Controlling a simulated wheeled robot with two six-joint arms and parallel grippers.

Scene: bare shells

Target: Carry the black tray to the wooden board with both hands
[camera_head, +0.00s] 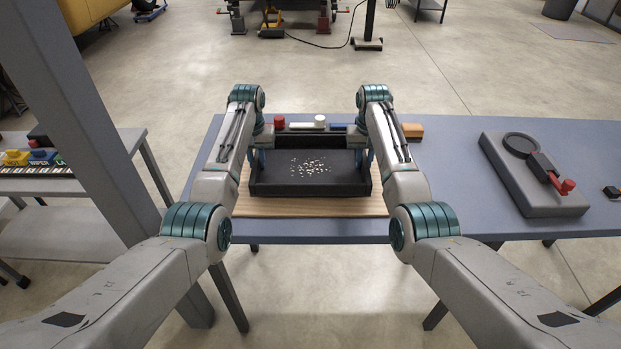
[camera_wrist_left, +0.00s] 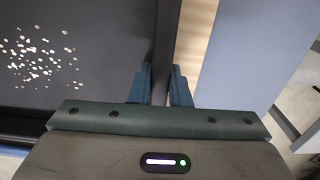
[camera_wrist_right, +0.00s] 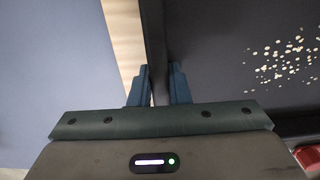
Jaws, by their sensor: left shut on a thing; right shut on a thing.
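The black tray (camera_head: 310,189) is over the wooden board (camera_head: 315,207) on the blue-grey table; small pale bits lie scattered on its floor. The board shows in front of the tray and at its sides. I cannot tell whether the tray touches it. My left gripper (camera_head: 258,158) is shut on the tray's left wall, seen also in the left wrist view (camera_wrist_left: 160,82). My right gripper (camera_head: 367,158) is shut on its right wall, as the right wrist view (camera_wrist_right: 158,82) shows. The tray looks about level.
Behind the tray stand a red item (camera_head: 279,122), a white item (camera_head: 320,121) and a wooden block (camera_head: 412,131). A grey fixture with a red knob (camera_head: 535,175) is on the right of the table. A grey post (camera_head: 85,115) rises at left. The table between tray and fixture is clear.

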